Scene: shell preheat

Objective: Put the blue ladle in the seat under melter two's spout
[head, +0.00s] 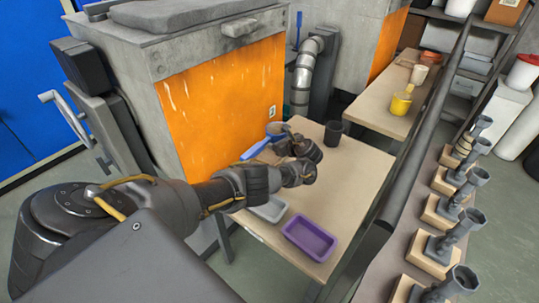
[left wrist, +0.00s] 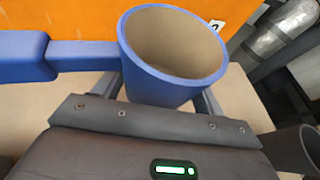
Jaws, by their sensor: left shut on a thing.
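The blue ladle shows at my left gripper (head: 296,150) in the head view, its blue handle (head: 257,149) pointing left and its cup partly hidden by the gripper. In the left wrist view the ladle's round cup (left wrist: 172,55) is upright with a tan inside, and the fingers are shut on either side of it. It is over the wooden table in front of the orange-fronted melter (head: 212,110); I cannot tell whether it touches the table. A small number label (head: 271,111), which reads 2 in the wrist view, is on the orange front. I cannot make out a spout or seat. My right gripper is not in view.
A dark cup (head: 333,133) stands right of the gripper. A purple tray (head: 310,238) and a grey tray (head: 268,209) lie at the table's near end. A silver pipe (head: 303,72) stands behind. A yellow ladle (head: 401,103) is on another table. A dark rail (head: 420,130) borders the right.

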